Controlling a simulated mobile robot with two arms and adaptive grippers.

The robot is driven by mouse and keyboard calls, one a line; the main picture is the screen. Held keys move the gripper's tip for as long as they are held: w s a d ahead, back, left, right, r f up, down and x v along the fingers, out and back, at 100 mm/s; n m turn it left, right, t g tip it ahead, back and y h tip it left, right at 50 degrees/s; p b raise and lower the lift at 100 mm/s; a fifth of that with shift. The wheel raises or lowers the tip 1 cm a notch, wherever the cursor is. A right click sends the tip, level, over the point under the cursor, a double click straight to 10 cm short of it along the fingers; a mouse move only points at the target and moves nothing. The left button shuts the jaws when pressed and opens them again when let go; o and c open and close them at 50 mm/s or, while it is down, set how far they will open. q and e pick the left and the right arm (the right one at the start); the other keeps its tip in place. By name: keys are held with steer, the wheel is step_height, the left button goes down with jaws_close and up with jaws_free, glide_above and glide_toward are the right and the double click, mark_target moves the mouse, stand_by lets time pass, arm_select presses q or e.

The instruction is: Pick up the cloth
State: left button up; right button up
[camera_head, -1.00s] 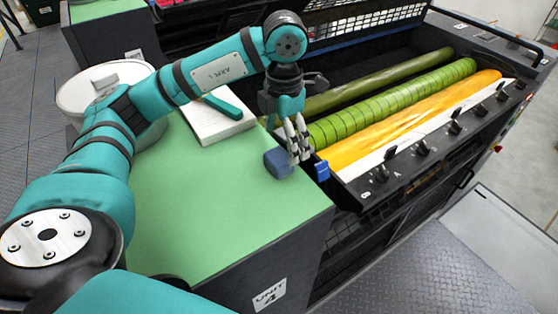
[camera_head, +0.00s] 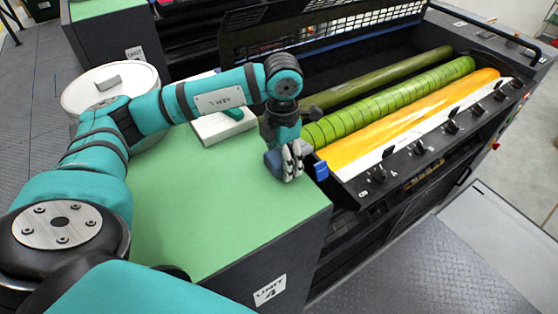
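A small dark blue cloth (camera_head: 272,160) lies folded in a block near the right edge of the green top of the unit. My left gripper (camera_head: 290,174) points down at the cloth, its pale fingers low over the cloth's right part and hiding some of it. The fingers are close together, but I cannot tell whether they are shut on the cloth or only beside it. My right gripper is not in view.
The green top (camera_head: 190,215) is clear in front. A white pad (camera_head: 220,127) with a teal object lies behind. A round white container (camera_head: 85,95) stands at left. An open machine with green and orange rollers (camera_head: 400,125) and a blue tab (camera_head: 321,170) borders the right.

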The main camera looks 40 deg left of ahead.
arm_select(q)
steer(key=c, duration=0.5)
step_height(320, 180, up, 9)
steer(key=shift+r+b, duration=0.1)
steer(key=shift+b, duration=0.95)
steer(key=shift+r, duration=0.4)
